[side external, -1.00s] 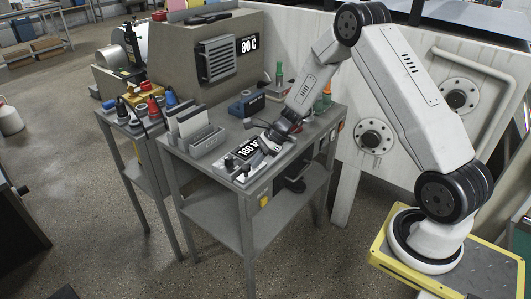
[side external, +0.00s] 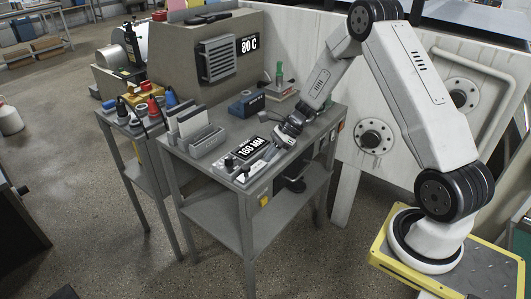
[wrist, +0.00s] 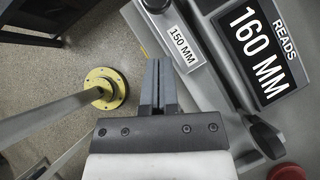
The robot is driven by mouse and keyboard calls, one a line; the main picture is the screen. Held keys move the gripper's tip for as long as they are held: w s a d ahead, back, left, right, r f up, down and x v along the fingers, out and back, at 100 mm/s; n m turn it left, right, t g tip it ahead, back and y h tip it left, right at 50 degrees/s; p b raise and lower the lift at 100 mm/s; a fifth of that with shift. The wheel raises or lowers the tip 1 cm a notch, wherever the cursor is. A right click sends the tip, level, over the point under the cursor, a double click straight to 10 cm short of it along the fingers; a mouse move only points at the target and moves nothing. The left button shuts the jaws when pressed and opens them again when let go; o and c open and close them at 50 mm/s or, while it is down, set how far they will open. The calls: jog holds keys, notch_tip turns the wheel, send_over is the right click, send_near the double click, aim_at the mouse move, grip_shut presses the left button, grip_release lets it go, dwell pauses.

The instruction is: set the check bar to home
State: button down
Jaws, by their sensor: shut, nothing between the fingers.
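My gripper (wrist: 160,88) is shut and empty in the wrist view, its two grey fingers together. In the side view my gripper (side external: 279,137) hangs over the front right part of the table, just right of the measuring device. A grey part with a white "150 MM" label (wrist: 185,46) lies just right of my fingertips in the wrist view; it may be the check bar, but I cannot tell for certain. A black readout (wrist: 260,48) beside it says "READS 160 MM"; it also shows in the side view (side external: 252,147). I see no marked home place.
A black knob (wrist: 266,135) and a red round part (wrist: 287,172) are close on the right in the wrist view. Grey upright holders (side external: 192,130) stand left of the readout. A blue box (side external: 246,104) and a green-handled tool (side external: 279,74) stand behind.

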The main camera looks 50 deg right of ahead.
jog(key=v, duration=0.9)
jog(key=shift+r, duration=0.25)
jog(key=s+a+r+n+h, duration=0.1)
jog(key=s+a+n+h, duration=0.2)
jog(key=s+a+n, duration=0.4)
jog(key=s+a+r+n+g+h, duration=0.1)
jog(key=s+a+n+h, duration=0.3)
jog(key=n, duration=1.2)
jog(key=s+a, duration=0.3)
jog(key=a, duration=0.3)
